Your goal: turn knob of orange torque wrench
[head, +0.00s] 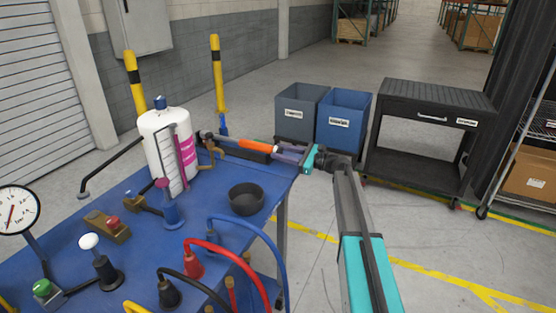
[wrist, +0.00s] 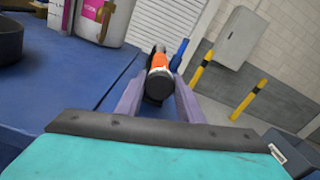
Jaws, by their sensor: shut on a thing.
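The orange torque wrench (head: 257,146) lies roughly level at the far right corner of the blue bench, its orange handle pointing right toward my gripper. In the wrist view the wrench (wrist: 160,61) is seen end-on, with a dark round knob (wrist: 158,86) at its near end. My gripper (head: 283,152) comes from the right, its purple fingers on both sides of the knob end. In the wrist view my gripper (wrist: 158,92) is shut on the knob. The exact finger contact is partly hidden.
The blue bench (head: 128,187) holds a white cylinder (head: 160,140), a black bowl (head: 246,199), a gauge (head: 17,210) and several valves and hoses. Blue and grey bins (head: 343,107) and a black cart (head: 436,95) stand behind my arm.

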